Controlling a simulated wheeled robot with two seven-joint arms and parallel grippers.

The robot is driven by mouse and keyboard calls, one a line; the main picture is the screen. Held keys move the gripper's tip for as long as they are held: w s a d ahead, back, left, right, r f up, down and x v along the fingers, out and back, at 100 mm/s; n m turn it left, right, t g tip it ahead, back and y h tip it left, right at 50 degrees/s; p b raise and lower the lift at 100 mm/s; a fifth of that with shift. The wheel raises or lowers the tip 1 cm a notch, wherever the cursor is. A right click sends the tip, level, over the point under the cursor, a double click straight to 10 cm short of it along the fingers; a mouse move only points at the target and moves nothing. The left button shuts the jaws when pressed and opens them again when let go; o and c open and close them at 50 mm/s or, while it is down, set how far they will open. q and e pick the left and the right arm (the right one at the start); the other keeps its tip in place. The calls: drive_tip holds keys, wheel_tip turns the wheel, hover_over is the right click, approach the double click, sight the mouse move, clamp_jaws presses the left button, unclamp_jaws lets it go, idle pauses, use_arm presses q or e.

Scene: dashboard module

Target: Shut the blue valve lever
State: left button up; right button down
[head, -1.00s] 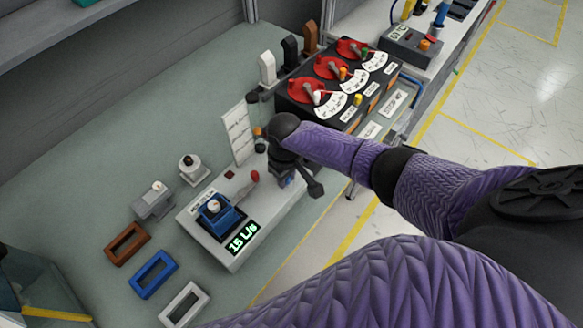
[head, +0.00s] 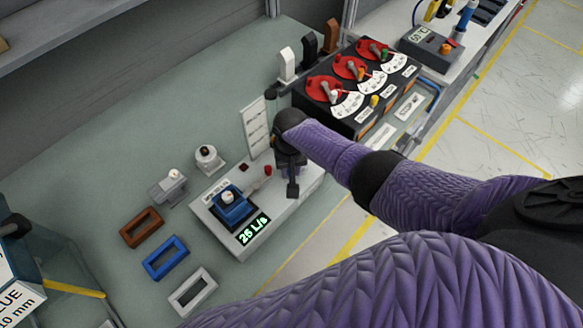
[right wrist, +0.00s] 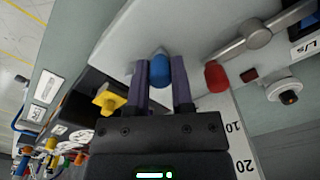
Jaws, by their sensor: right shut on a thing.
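The valve module is a pale box (head: 225,252) with a green display (head: 254,229) reading 25 L/s and a blue block (head: 236,210) on top. A grey lever with a red tip (head: 267,171) lies on it; it also shows in the right wrist view (right wrist: 215,77). My right gripper (head: 291,168) is over the box's far right end, hiding what it holds in the head view. In the right wrist view, its two fingers (right wrist: 161,78) are shut on a blue lever knob (right wrist: 160,70). My left gripper is not in view.
A black panel (head: 352,121) with red dials stands beyond the gripper. A white scale plate (head: 256,127) stands upright close by. Brown, blue (head: 165,258) and white frames lie left of the box. A clear bin (head: 60,268) is at the lower left.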

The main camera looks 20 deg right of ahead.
drive_tip(key=shift+w+r, duration=0.1)
drive_tip(key=shift+r, duration=0.05)
drive_tip(key=c, duration=0.5)
unclamp_jaws()
wheel_tip(320, 180, up, 9)
drive_tip(key=p, duration=0.4)
drive_tip(key=shift+r+p, duration=0.1)
drive_tip(key=shift+p, duration=0.25)
drive_tip(key=shift+r, duration=0.3)
